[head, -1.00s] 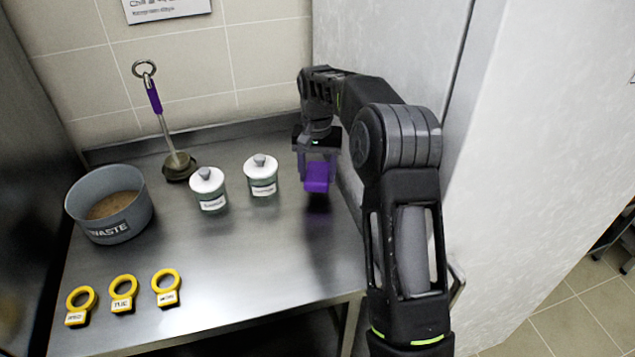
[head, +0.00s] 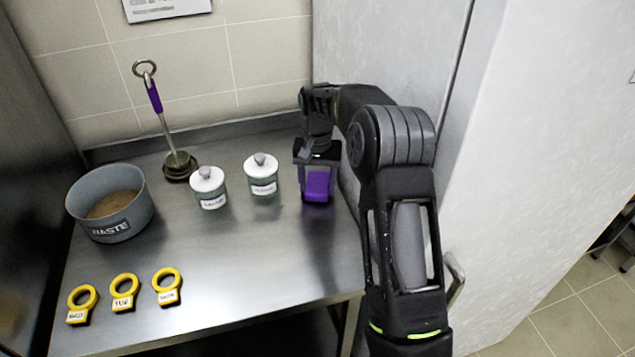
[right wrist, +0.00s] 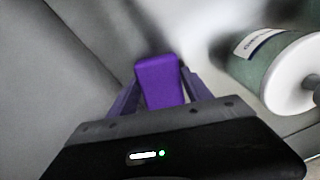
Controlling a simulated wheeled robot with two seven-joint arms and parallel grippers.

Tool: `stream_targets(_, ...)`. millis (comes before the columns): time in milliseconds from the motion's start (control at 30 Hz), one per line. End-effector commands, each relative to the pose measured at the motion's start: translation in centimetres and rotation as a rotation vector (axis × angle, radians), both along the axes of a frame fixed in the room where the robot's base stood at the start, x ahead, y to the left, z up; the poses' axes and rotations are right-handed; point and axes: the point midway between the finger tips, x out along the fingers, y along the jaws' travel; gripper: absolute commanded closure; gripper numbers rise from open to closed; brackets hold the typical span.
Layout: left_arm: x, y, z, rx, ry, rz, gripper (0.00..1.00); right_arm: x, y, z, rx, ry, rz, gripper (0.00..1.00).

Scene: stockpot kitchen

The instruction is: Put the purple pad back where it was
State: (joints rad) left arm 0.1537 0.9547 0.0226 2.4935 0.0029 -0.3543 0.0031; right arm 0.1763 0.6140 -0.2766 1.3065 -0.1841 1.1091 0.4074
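The purple pad (head: 317,186) is at the right end of the steel table, between the fingers of my right gripper (head: 318,190). In the right wrist view the pad (right wrist: 160,82) sits between both fingers, which appear closed against its sides. The gripper points down, and the pad is at or just above the table top; I cannot tell whether it touches. My left gripper is not in view.
Two white-lidded jars (head: 209,188) (head: 261,174) stand left of my right gripper. A grey waste pot (head: 111,205), a purple-handled ladle (head: 163,115) and several yellow rings (head: 124,292) are farther left. A pale wall or cabinet (head: 395,50) is close on the right. The front middle of the table (head: 240,250) is clear.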

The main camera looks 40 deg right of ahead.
Motion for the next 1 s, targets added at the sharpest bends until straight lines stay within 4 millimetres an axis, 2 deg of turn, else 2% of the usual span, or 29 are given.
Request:
stream_targets(33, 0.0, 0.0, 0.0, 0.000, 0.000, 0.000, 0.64, 0.0, 0.0, 0.0, 0.000, 0.000, 0.000, 0.37)
stream_targets(200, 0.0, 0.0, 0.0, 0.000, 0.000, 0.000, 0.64, 0.0, 0.0, 0.1, 0.000, 0.000, 0.000, 0.23)
stream_targets(600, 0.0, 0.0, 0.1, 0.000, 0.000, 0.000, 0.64, 0.1, 0.0, 0.7, -0.001, -0.002, 0.000, 0.23)
stream_targets(767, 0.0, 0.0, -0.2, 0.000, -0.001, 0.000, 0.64, 0.1, -0.1, 2.7, -0.001, -0.004, 0.000, 0.23)
stream_targets(1000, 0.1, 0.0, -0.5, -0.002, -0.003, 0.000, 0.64, 0.1, 0.0, 7.8, -0.002, -0.005, 0.000, 0.23)
